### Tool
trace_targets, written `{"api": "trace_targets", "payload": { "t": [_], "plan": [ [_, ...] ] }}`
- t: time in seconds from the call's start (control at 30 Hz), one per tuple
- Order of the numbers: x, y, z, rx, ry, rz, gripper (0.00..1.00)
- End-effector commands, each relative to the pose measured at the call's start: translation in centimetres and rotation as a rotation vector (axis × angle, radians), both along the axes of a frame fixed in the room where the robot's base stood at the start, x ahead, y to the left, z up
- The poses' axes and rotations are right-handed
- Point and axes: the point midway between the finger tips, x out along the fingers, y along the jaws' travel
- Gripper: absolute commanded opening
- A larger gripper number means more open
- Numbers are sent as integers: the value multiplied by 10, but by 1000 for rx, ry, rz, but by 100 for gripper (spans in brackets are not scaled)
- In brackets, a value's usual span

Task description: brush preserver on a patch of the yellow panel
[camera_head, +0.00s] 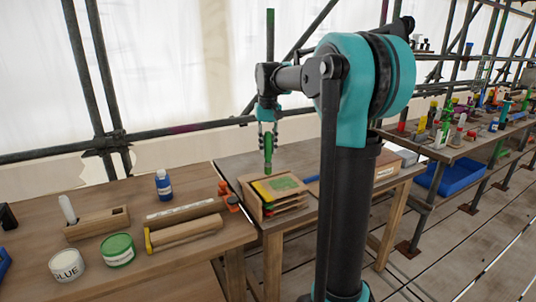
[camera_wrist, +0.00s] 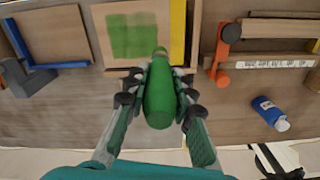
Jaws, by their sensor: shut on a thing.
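My gripper (camera_head: 268,138) is shut on a green-handled brush (camera_head: 268,160), which points down above the near edge of a light wood panel. In the wrist view my gripper (camera_wrist: 160,80) closes on both sides of the green handle (camera_wrist: 159,100). The brush's lower end is hidden there. The panel (camera_wrist: 103,45) has a yellow strip (camera_wrist: 178,30) along one side and a green patch (camera_wrist: 133,36) on its face. In the head view the panel's yellow strip (camera_head: 262,191) and green patch (camera_head: 284,183) lie on top of a wooden rack. I cannot tell whether the brush touches the panel.
The rack (camera_head: 252,204) stands on a wooden bench. On the left bench are a green tin (camera_head: 118,249), a glue tin (camera_head: 66,264), a blue bottle (camera_head: 163,185), a wooden holder (camera_head: 97,223) and wood bars. A rail (camera_head: 180,135) runs behind. A crowded tool bench stands right.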

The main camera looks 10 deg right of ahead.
Motion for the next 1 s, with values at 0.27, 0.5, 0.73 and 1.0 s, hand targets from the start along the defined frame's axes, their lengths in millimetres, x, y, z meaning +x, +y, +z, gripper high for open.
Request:
{"api": "trace_targets", "payload": {
  "t": [0.27,0.5,0.73,1.0],
  "plan": [
    [3,-1,25,0,0,-1,0],
    [3,-1,32,0,0,-1,0],
    [3,-1,31,0,0,-1,0],
    [3,-1,31,0,0,-1,0]
  ]
}}
